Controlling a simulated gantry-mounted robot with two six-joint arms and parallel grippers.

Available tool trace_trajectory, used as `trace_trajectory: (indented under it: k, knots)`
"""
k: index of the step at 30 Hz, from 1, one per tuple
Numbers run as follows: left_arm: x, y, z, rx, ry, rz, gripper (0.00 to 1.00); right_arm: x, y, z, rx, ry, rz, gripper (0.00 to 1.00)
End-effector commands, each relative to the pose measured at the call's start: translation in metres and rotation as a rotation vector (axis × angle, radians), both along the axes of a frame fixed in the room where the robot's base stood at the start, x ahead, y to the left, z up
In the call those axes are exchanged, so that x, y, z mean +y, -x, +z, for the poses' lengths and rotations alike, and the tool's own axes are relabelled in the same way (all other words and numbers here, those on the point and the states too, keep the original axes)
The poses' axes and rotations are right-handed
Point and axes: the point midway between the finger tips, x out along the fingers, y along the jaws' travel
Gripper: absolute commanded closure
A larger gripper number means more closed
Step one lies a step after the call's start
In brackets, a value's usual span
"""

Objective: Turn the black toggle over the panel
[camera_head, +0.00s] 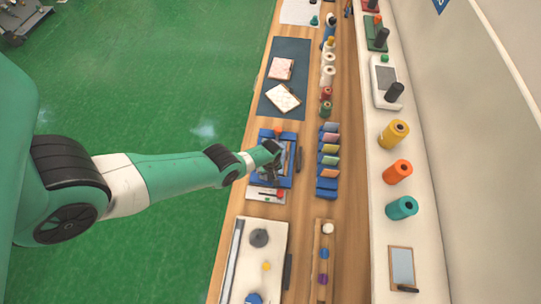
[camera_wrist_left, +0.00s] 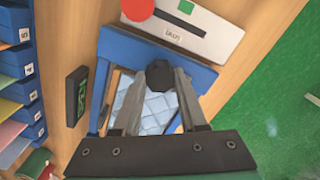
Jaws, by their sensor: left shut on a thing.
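The panel is a light blue quilted piece (camera_wrist_left: 150,108) inside a blue frame (camera_wrist_left: 108,45). The blue frame also shows in the head view (camera_head: 290,137), partly hidden under my arm. The black toggle (camera_wrist_left: 161,75) is a dark, many-sided knob at the frame's edge next to the panel. My left gripper (camera_wrist_left: 161,88) has its two fingers on either side of the toggle and is shut on it. In the head view the left gripper (camera_head: 273,158) is over the frame, and the toggle is hard to make out there. My right gripper is not in view.
A white control box (camera_wrist_left: 185,22) with a red disc and a black slot adjoins the frame. A small black device (camera_wrist_left: 76,97) with a green screen lies beside it. Blue racks (camera_head: 327,183) stand to the right. A dark mat (camera_head: 290,62) with two pads lies beyond.

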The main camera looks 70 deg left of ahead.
Motion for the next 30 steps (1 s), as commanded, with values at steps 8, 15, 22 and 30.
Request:
trace_trajectory:
  k: [8,15,22,30]
  knots:
    - [-0.0001,0.0001,-0.0002,0.0,0.0,-0.212,1.0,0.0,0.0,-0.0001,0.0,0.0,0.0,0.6]
    - [-0.0001,0.0001,-0.0002,0.0,0.0,-0.441,1.0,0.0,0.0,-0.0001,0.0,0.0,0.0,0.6]
    - [-0.0001,0.0001,-0.0002,0.0,0.0,-0.659,1.0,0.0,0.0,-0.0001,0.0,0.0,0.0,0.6]
    - [-0.0001,0.0001,-0.0003,0.0,0.0,-0.915,1.0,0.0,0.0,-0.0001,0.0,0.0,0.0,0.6]
